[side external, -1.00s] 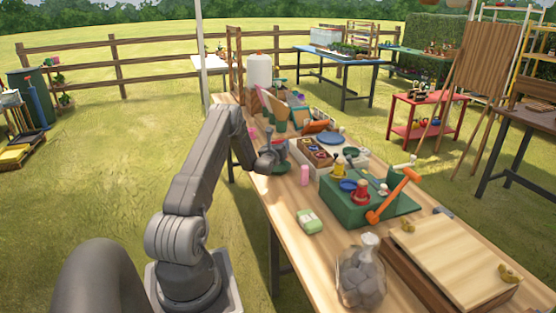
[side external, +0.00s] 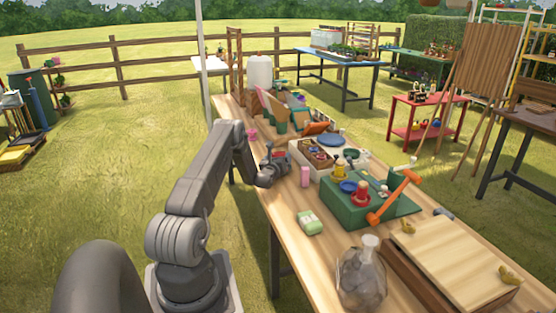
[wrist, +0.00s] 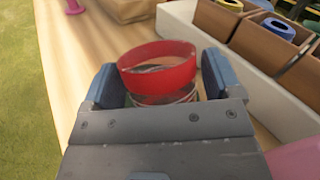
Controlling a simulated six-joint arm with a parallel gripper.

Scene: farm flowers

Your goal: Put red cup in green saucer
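The red cup (wrist: 158,72) is between the two blue-grey fingers of my gripper (wrist: 163,88) in the wrist view. I cannot tell whether the cup touches anything beneath.
A white tray (wrist: 230,62) with brown boxes stands close right of my gripper. A pink cylinder (side external: 304,176) and a green-white block (side external: 309,223) are nearer. A green box (side external: 345,205) with an orange handle stands to the right. Bare wood lies left of the gripper.

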